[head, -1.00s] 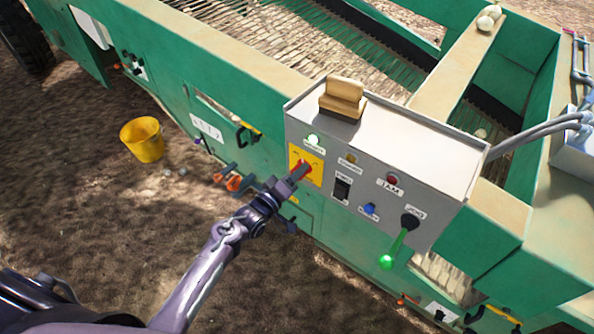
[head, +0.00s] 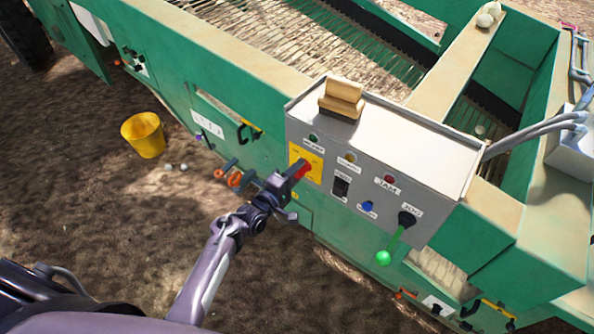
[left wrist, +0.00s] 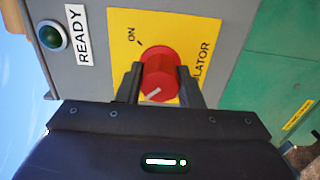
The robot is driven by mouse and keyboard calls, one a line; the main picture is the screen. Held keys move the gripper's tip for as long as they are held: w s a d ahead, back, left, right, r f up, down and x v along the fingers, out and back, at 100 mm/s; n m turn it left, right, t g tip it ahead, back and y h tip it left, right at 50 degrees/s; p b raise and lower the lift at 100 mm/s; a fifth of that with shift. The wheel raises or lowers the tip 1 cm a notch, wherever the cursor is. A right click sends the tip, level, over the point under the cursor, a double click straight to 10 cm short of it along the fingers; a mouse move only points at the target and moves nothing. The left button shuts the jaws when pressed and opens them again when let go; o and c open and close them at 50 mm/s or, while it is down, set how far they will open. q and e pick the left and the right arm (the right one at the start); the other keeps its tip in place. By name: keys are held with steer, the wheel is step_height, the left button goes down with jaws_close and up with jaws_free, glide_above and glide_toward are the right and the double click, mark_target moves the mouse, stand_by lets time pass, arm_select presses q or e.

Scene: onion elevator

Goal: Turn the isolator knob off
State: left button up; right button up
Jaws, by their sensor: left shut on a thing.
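The red isolator knob (head: 304,171) sits on a yellow plate (head: 299,153) at the left of the grey control box. My left gripper (head: 296,172) is shut on the knob. In the left wrist view the knob (left wrist: 159,72) is between the two fingers of my left gripper (left wrist: 160,82). Its white mark points away from the ON label, toward the gripper. The OFF label is not visible there. The READY lamp (left wrist: 52,36) is dark green and looks unlit. My right gripper is not in view.
The grey box (head: 425,160) also carries a black switch (head: 341,187), a blue button (head: 367,207), a red lamp (head: 390,180) and a green-handled lever (head: 384,257). A wooden block (head: 342,98) lies on top. A yellow bucket (head: 143,136) stands on the ground.

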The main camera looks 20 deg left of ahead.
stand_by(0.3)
arm_select(q)
steer(key=o, duration=1)
steer(key=shift+c, duration=0.2)
steer(key=shift+s+a, duration=0.1)
steer(key=v, duration=0.7)
steer(key=shift+s+b, duration=0.3)
steer(key=shift+b, duration=0.15)
steer(key=shift+a, duration=0.1)
